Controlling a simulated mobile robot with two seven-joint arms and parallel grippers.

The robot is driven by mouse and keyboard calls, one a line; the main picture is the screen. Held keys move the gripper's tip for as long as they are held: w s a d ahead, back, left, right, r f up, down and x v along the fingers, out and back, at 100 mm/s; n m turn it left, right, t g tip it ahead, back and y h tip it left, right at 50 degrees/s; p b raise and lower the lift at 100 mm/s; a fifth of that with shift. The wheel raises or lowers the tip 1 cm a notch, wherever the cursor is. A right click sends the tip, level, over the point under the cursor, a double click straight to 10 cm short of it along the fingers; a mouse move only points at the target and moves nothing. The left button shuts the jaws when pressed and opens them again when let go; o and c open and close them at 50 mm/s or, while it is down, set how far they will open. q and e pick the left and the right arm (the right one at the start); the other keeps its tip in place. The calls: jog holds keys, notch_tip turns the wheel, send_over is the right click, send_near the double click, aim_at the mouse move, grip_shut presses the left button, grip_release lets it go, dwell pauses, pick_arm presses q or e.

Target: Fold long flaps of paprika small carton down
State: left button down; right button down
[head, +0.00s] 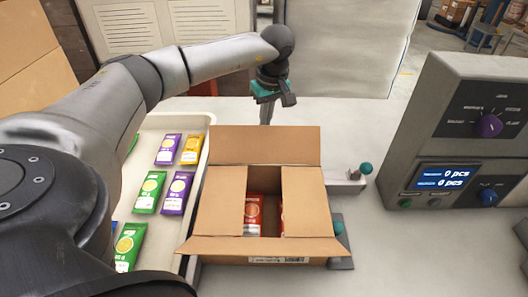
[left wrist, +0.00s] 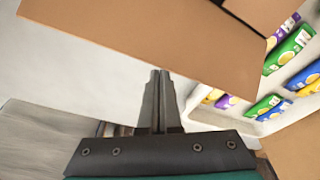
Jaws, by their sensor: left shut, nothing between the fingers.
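The brown paprika carton (head: 270,260) stands open on the bench. Its left short flap (head: 220,205) and right short flap (head: 305,205) lie folded inward, with a gap between them. Red packets (head: 254,213) show through the gap. The far long flap (head: 265,145) stands raised, and the near long flap (head: 262,246) sticks outward toward me. My left gripper (head: 266,118) is shut and empty, just behind the far flap. In the left wrist view its closed fingers (left wrist: 160,78) point at a brown cardboard panel (left wrist: 150,35); contact cannot be told. My right gripper is out of view.
A white tray (head: 203,160) with green, purple and yellow packets stands left of the carton. A grey weigher (head: 450,130) with a lit display stands at the right. Small teal-knobbed fixtures (head: 365,168) sit beside the carton. The bench between carton and weigher is clear.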

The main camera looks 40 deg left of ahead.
aim_at(263, 139)
pick_arm(q)
jog(key=s+d+p, duration=0.1)
jog(key=s+d+r+p, duration=0.2)
jog(key=shift+s, duration=0.4)
jog(key=shift+s+d, duration=0.2)
jog(key=shift+s, duration=0.05)
jog(key=shift+s+d+r+p, duration=0.2)
jog(key=shift+s+d+p, duration=0.25)
jog(key=shift+s, duration=0.1)
jog(key=shift+s+d+r+p, duration=0.15)
jog(key=shift+s+d+p, duration=0.25)
jog(key=shift+s+d, duration=0.1)
jog(key=shift+s+d+r, duration=0.1)
jog(key=shift+s+d, duration=0.3)
jog(key=shift+s, duration=0.05)
